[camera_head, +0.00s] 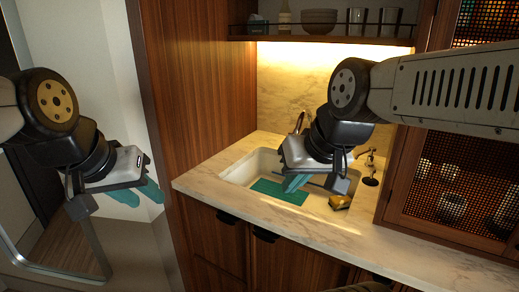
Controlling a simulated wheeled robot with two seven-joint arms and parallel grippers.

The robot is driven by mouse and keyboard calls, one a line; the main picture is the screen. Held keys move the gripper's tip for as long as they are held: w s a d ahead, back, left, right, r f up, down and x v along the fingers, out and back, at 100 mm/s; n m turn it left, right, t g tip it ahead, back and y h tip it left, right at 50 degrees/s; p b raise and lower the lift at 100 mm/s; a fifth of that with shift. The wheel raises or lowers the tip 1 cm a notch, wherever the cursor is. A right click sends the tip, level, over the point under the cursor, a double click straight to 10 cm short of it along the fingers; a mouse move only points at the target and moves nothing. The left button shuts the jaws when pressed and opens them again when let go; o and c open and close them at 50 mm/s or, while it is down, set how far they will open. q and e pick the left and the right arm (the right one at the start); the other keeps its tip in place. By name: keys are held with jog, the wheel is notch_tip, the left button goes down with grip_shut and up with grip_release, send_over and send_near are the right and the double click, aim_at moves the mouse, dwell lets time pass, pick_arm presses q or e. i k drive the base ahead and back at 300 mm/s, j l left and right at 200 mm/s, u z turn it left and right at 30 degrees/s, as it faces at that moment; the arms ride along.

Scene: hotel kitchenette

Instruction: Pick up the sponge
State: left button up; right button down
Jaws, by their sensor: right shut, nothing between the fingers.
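A small yellow sponge (340,202) with dark parts sits at the right end of the sink, near its front edge.
A shelf (330,39) with a bowl and glasses hangs above. A lattice-door cabinet (450,180) stands at right.

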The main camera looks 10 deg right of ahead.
aim_at(337, 203)
jog(key=z, duration=4.3)
jog(key=u, duration=3.15)
jog(key=i+j+u, duration=0.1)
jog(key=u, duration=0.25)
jog(key=i+u, duration=0.35)
jog(key=k, duration=0.1)
